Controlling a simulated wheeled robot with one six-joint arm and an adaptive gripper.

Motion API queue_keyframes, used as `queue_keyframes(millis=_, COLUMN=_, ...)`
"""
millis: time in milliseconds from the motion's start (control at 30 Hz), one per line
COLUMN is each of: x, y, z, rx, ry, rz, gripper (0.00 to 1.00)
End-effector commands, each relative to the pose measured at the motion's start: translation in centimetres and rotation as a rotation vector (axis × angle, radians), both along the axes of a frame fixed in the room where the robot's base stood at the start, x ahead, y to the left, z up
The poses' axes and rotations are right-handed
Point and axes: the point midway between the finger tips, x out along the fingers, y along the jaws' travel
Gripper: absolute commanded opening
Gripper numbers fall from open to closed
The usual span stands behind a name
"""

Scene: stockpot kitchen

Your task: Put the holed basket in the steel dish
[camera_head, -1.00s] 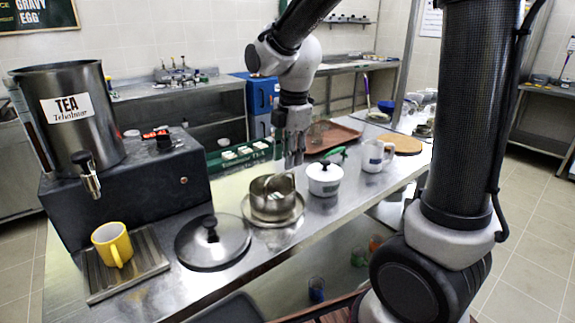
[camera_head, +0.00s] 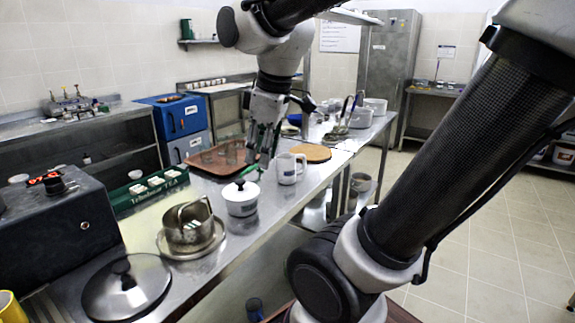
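A steel vessel (camera_head: 188,228) with a tall loop handle stands at the left middle of the counter. It looks like the holed basket, but its holes are too small to make out. It stands upright on a wide, shallow steel dish (camera_head: 168,250), whose rim shows around its base. I cannot tell whether another vessel sits between them. My gripper (camera_head: 262,160) points down to the right of the basket, apart from it. In the picture its fingers lie between the white lidded pot (camera_head: 240,203) and the white mug (camera_head: 287,170). I cannot make out the gap between the fingertips.
A round lid (camera_head: 126,288) lies at the front left, near a black box (camera_head: 55,225). A green crate (camera_head: 150,192), a brown tray (camera_head: 212,162) and a round wooden board (camera_head: 310,153) lie farther back. A yellow mug (camera_head: 10,308) is at the left edge.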

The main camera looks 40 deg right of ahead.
Motion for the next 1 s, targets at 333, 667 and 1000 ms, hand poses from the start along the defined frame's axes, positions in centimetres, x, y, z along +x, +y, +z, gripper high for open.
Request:
queue_keyframes(millis=333, x=-6.6, y=-2.8, z=-2.2, rx=0.184, ry=-0.077, rz=-0.627, gripper=0.31)
queue_keyframes(millis=667, x=-6.5, y=-2.8, z=-2.2, rx=0.185, ry=-0.077, rz=-0.63, gripper=0.31)
queue_keyframes(millis=1000, x=-6.5, y=-2.8, z=-2.1, rx=0.184, ry=-0.077, rz=-0.628, gripper=0.31)
